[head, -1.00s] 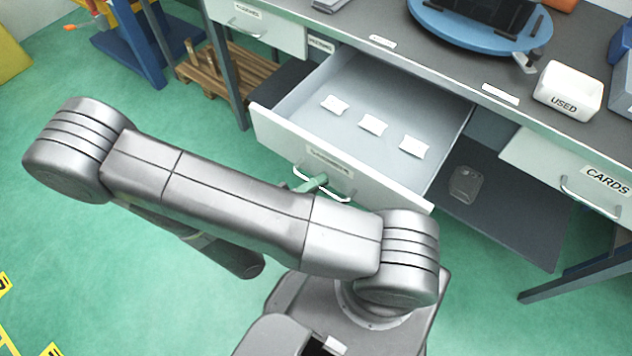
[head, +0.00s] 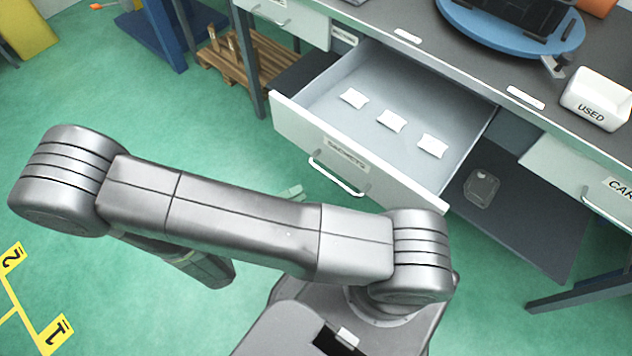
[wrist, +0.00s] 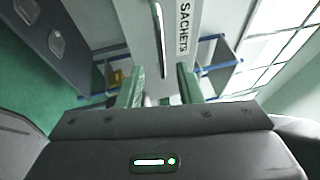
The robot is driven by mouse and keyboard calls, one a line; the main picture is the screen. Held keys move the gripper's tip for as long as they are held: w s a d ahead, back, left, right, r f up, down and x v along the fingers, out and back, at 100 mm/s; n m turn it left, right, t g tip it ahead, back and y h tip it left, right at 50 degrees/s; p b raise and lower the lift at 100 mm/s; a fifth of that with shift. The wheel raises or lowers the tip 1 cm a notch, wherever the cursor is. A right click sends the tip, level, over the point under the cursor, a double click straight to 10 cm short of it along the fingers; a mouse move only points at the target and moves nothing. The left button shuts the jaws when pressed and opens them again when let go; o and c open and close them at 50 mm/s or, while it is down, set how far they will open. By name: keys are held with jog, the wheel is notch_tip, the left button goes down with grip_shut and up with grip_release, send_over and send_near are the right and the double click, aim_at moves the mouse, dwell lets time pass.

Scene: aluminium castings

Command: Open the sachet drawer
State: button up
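The sachet drawer (head: 395,180) stands pulled well out from the bench in the head view, with three white sachets (head: 390,121) lying inside. Its front carries a SACHETS label and a bar handle (head: 338,176). In the wrist view the handle (wrist: 160,38) and the label (wrist: 184,28) appear upright in the picture, beyond my fingers. My gripper (wrist: 161,84) shows two green fingers spread apart with nothing between them. It is open and apart from the handle. In the head view only a green fingertip (head: 290,193) shows; my arm hides most of the gripper.
A CARDS drawer (head: 585,185) is at the right, shut. On the bench stand a white USED bin (head: 597,98) and a blue turntable (head: 510,35). A dark lower shelf (head: 525,215) lies under the bench. A wooden pallet (head: 228,62) is at the back left.

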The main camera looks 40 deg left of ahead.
aim_at(329, 176)
jog(key=shift+v, duration=2.15)
jog(key=shift+w, duration=0.15)
jog(key=x, duration=1.3)
jog(key=shift+d, duration=0.1)
jog(key=shift+w+d+r, duration=0.1)
jog(key=shift+w+d, duration=0.05)
jog(key=shift+w, duration=0.2)
jog(key=shift+w, duration=0.1)
